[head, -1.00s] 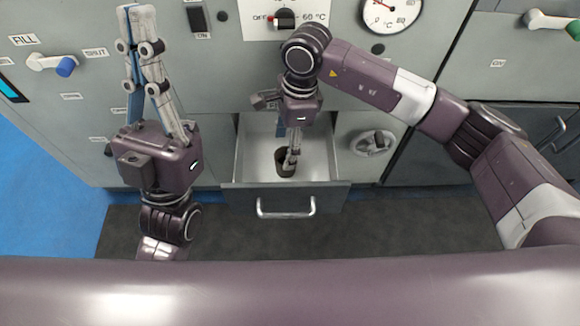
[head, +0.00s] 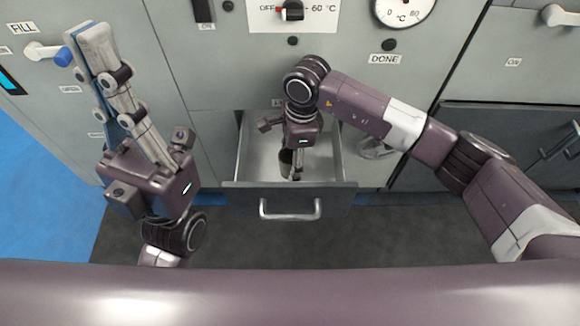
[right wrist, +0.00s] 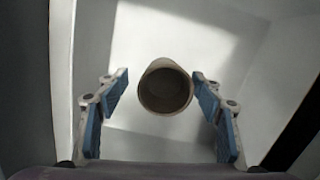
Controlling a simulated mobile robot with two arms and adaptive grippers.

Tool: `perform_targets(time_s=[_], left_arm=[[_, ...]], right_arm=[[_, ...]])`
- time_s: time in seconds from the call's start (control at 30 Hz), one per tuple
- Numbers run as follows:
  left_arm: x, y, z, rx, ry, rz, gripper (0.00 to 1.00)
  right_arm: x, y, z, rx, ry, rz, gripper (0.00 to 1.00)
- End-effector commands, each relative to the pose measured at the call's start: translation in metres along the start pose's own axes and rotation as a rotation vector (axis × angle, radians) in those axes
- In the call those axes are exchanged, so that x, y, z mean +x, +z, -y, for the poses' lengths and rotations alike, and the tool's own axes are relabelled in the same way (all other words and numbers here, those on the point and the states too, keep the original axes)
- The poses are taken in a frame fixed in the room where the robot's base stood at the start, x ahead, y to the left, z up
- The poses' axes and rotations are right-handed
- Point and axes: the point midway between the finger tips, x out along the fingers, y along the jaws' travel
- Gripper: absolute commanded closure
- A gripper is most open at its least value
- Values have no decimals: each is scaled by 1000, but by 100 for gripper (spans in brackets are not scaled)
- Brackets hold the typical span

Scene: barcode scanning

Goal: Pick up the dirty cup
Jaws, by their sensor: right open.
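The dark brownish cup (head: 285,157) stands inside the open drawer (head: 327,166), partly hidden by my right gripper in the head view. In the right wrist view the cup (right wrist: 165,88) shows its round, dark opening. My right gripper (head: 295,172) reaches down into the drawer. In the right wrist view the right gripper (right wrist: 160,95) is open, with one blue-padded finger on each side of the cup and gaps between. My left gripper (head: 88,42) is raised at the left, away from the drawer, and its jaw gap is unclear.
The drawer's front with its metal handle (head: 290,208) sticks out from the grey machine. Drawer walls surround the right gripper closely. A round dial (head: 404,8) and a dark knob (head: 293,10) are above.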

Motion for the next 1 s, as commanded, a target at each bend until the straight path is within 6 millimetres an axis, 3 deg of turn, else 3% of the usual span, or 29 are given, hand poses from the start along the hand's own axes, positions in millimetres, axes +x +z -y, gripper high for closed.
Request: perform_targets(time_s=[0.17, 0.57, 0.83, 1.0], left_arm=[[0, 2, 0, -1, -1, 4, 100], [0, 3, 1, 1, 1, 2, 100], [1, 3, 1, 2, 2, 0, 100], [6, 2, 1, 2, 1, 0, 100]], right_arm=[[-1, 0, 0, 0, -1, 0, 41], [-1, 0, 0, 1, 0, -1, 86], [-2, 0, 0, 1, -1, -1, 86], [-14, 1, 1, 0, -2, -1, 86]])
